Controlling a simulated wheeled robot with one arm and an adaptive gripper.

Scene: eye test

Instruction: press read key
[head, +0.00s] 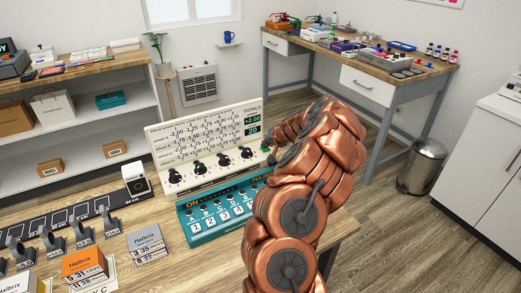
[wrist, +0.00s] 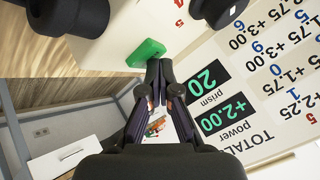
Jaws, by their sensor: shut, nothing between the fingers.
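A cream panel (head: 160,139) stands on the wooden table in the head view, with rows of numbers, black knobs (head: 197,167) and a green-lit totals display (head: 252,126). The display reads +2.00 power and 20 prism in the wrist view (wrist: 222,117). A green key (wrist: 147,52) sticks out of the panel's edge beside the display; I see no label on it. My gripper (wrist: 160,64) is shut and empty. Its fingertips are right beside the green key; I cannot tell if they touch. In the head view my copper arm reaches to the panel's right end and partly covers it.
A teal unit (head: 196,231) with lettered and numbered keys lies in front of the panel. Orange (head: 84,262) and grey (head: 146,241) Halbrix boxes and a white device (head: 135,181) stand to the left. A workbench (head: 350,66) and bin (head: 423,164) are farther back right.

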